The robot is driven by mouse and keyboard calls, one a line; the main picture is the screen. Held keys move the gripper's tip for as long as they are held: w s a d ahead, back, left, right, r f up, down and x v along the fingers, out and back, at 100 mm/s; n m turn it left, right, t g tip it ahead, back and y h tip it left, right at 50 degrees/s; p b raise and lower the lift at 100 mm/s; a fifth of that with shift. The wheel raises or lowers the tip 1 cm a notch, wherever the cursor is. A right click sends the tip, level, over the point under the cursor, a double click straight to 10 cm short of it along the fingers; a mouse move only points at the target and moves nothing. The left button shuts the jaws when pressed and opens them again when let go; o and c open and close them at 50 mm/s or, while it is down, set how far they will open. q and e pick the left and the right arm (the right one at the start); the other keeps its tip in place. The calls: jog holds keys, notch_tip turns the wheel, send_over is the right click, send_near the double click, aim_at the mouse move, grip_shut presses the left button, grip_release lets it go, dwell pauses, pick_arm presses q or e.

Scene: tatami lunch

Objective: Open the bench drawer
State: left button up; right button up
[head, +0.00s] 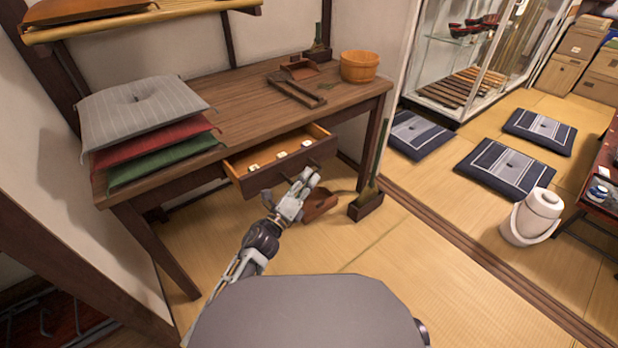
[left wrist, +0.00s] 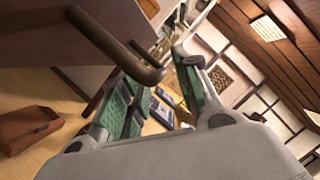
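The wooden bench (head: 235,115) stands against the wall. Its drawer (head: 283,152) is pulled partly out, and several small pale items show inside. My left gripper (head: 306,180) is just in front of the drawer's front panel, at its right part. In the left wrist view the dark brown bar handle (left wrist: 145,62) crosses close to the green-padded fingers of my left gripper (left wrist: 158,95). The fingers are spread, with floor and mats seen through the gap. Whether they touch the handle I cannot tell. My right gripper is not in view.
Striped, red and green cushions (head: 145,110) are stacked on the bench's left end. A wooden bucket (head: 359,67) stands at its right end. A brown dustpan (head: 318,204) and a dark wooden box (head: 366,205) are on the tatami near the drawer. Open tatami lies in front.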

pick_arm(q)
jog(key=v, duration=1)
dwell(0.3)
jog(key=shift+a, duration=0.1)
dwell(0.5)
